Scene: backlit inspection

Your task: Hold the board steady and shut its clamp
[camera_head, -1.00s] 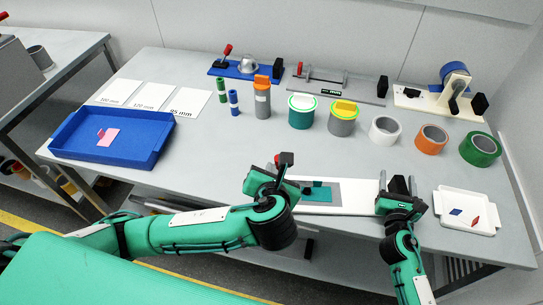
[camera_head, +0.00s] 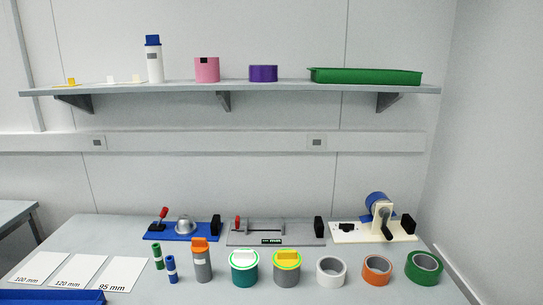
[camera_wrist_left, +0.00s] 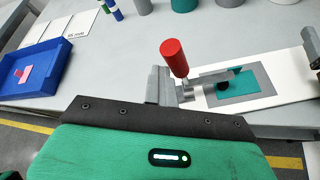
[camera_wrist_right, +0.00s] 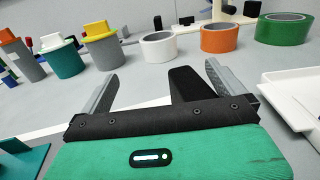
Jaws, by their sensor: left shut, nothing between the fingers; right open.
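The board (camera_wrist_left: 292,64) is white with a grey panel and a teal piece (camera_wrist_left: 243,82), seen in the left wrist view. Its clamp has a red handle (camera_wrist_left: 174,58) that stands up. A metal bar (camera_wrist_left: 215,79) reaches from the clamp over the teal piece; I cannot tell whether it presses on it. My left gripper (camera_wrist_left: 160,86) is shut and empty, close beside the clamp's base. In the right wrist view my right gripper (camera_wrist_right: 162,88) is open, with the board's black block (camera_wrist_right: 185,84) between its fingers; contact is unclear. The head view shows neither gripper nor this board.
A blue tray (camera_wrist_left: 52,68) with a pink piece lies left. A white tray (camera_wrist_right: 285,86) is right of my right gripper. Jars, white tape (camera_head: 331,271), orange tape (camera_head: 377,270) and green tape (camera_head: 424,267) stand behind. Other fixtures line the back, below a shelf (camera_head: 150,91).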

